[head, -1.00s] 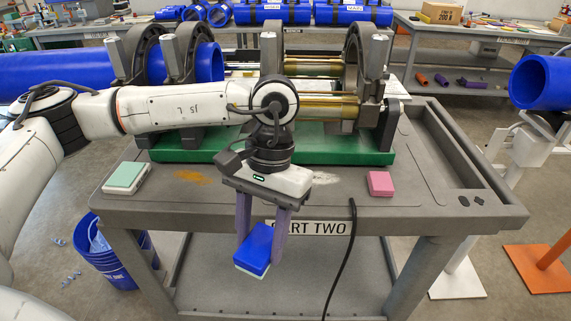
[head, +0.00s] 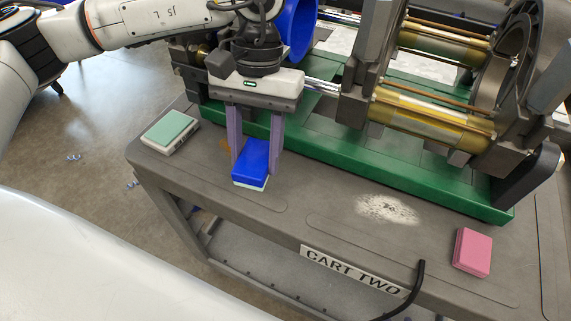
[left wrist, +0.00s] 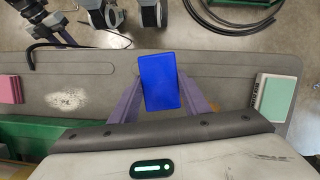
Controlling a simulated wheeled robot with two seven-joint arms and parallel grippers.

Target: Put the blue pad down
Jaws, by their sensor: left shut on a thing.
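The blue pad (head: 252,163) has a blue top and a pale underside. My left gripper (head: 255,150) is shut on it, with one purple finger on each side. In the head view the pad is over the left part of the cart top (head: 300,200); I cannot tell whether it touches the surface. In the left wrist view the blue pad (left wrist: 160,82) is between the fingers of the left gripper (left wrist: 160,95), slightly tilted, with the cart top behind it.
A green-topped pad (head: 170,132) lies at the cart's left corner. A pink pad (head: 472,252) lies at the right. A pale powdery patch (head: 388,209) is between. The green-based fusion machine (head: 350,155) stands behind. A black cable (head: 418,285) hangs over the front edge.

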